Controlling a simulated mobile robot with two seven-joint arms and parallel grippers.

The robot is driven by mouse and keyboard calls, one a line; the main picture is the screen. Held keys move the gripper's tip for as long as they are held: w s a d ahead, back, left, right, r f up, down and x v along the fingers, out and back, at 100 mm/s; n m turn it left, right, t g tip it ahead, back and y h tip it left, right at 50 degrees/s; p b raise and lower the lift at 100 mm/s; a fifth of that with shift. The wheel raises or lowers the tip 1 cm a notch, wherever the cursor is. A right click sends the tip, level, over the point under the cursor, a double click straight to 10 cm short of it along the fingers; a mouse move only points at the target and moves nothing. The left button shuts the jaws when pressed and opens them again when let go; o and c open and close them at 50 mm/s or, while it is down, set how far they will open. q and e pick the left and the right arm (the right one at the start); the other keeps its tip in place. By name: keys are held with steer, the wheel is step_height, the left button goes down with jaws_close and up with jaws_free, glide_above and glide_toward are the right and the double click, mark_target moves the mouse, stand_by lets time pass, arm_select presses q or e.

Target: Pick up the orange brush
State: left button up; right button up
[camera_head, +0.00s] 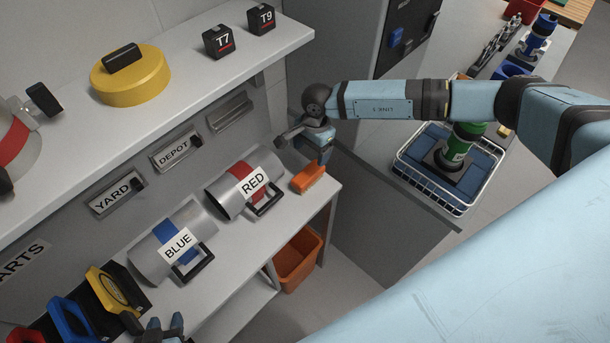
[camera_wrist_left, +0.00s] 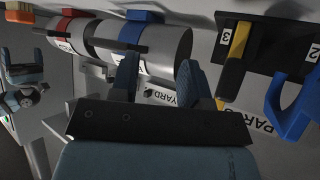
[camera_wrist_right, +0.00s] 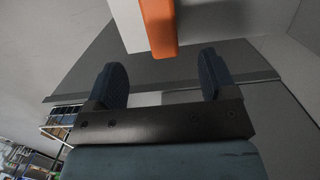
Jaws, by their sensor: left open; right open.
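The orange brush (camera_head: 308,179) lies on the right end of the lower shelf, beside the tube labelled RED. My right gripper (camera_head: 318,150) is close to it, just above and behind it in the head view. In the right wrist view the brush (camera_wrist_right: 160,28) is at the top, ahead of the open, empty fingers (camera_wrist_right: 162,72). It also shows at the top left of the left wrist view (camera_wrist_left: 20,12). My left gripper (camera_head: 162,326) is open and empty at the bottom of the head view, near the front of the lower shelf.
The RED tube (camera_head: 236,183) and BLUE tube (camera_head: 165,242) lie on the lower shelf (camera_head: 232,248). An orange bin (camera_head: 297,262) stands below. A wire basket (camera_head: 408,172) with a green-banded item is at right. An upper shelf (camera_head: 190,82) overhangs the back.

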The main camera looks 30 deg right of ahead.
mark_target(309, 172)
arm_select(q)
step_height(309, 172, down, 2)
steer(key=shift+s+f+b, duration=0.1)
steer(key=shift+f+b, duration=0.05)
steer(key=shift+b, duration=0.8)
arm_select(e)
steer(key=f, duration=0.5)
steer(key=shift+a+f, duration=0.1)
steer(key=shift+a, duration=0.25)
steer(key=shift+f, duration=0.1)
